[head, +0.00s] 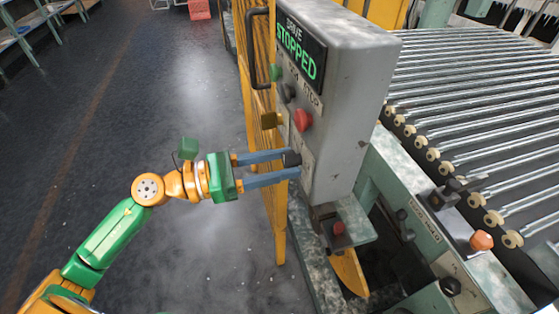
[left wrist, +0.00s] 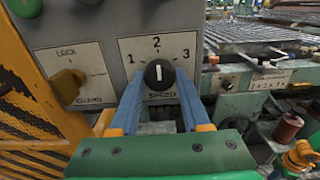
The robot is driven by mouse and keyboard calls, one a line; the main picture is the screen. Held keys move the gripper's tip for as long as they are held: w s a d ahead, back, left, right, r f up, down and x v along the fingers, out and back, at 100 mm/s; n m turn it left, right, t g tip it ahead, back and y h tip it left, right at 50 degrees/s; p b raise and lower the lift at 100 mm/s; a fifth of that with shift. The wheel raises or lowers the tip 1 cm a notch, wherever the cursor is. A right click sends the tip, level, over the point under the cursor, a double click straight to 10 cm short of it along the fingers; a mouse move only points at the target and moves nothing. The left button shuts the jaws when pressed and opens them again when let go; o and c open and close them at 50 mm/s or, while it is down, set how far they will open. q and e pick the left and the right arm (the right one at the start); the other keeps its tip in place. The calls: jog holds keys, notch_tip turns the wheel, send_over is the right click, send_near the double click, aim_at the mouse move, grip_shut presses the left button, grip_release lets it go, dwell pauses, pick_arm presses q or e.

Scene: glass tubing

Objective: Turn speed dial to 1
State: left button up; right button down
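The speed dial (left wrist: 159,74) is a round black knob with a white pointer line, under the numbers 1, 2 and 3 on a white plate (left wrist: 128,50). The pointer stands upright, toward 2. My right gripper is out of view.
The box has a lit STOPPED display (head: 298,53), a red button (head: 303,120) and a yellow lock switch (left wrist: 69,82) left of the dial. A yellow mesh guard (head: 279,210) stands beside it. A roller conveyor (head: 470,90) lies to the right.

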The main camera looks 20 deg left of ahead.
pick_arm(q)
grip_shut()
jog(key=n+p, duration=0.2)
jog(key=n, duration=0.4)
jog(key=shift+r+p, duration=0.2)
jog(key=shift+p, duration=0.15)
jog(key=n+p, duration=0.2)
jog(key=n, duration=0.1)
jog(key=shift+n, duration=0.4)
jog(key=shift+n+p, duration=0.5)
jog(key=shift+n, duration=0.7)
jog(key=o, duration=0.8)
grip_release()
jog(key=shift+d+f, duration=0.1)
